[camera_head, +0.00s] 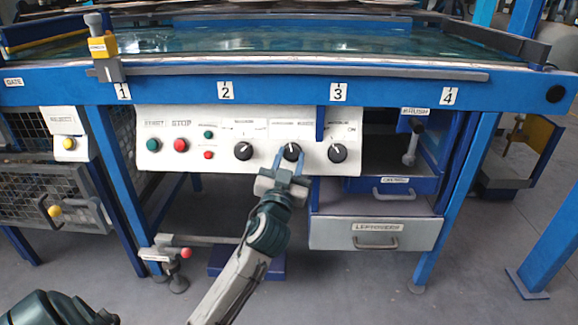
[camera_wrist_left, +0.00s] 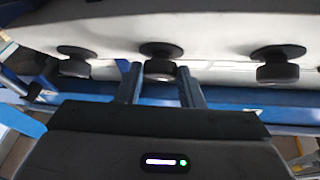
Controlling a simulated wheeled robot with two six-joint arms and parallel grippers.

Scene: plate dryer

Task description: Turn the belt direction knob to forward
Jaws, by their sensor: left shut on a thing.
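A white control panel (camera_head: 215,150) under the table edge carries three black round knobs in a row on its right half. My left gripper (camera_head: 288,164) reaches up from below and is shut on the middle knob (camera_head: 291,152), one finger on each side. In the left wrist view the same knob (camera_wrist_left: 160,62) stands between the two fingertips (camera_wrist_left: 161,80). The left knob (camera_head: 243,151) and the right knob (camera_head: 338,153) stand free. The small print around the knobs is too blurred to read surely. My right gripper is not in view.
A green START button (camera_head: 152,144), a red STOP button (camera_head: 181,145) and smaller buttons sit left of the knobs. Drawers, one labelled LEFTOVERS (camera_head: 375,233), lie below right. A blue upright (camera_head: 320,123) stands close between the middle and right knobs.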

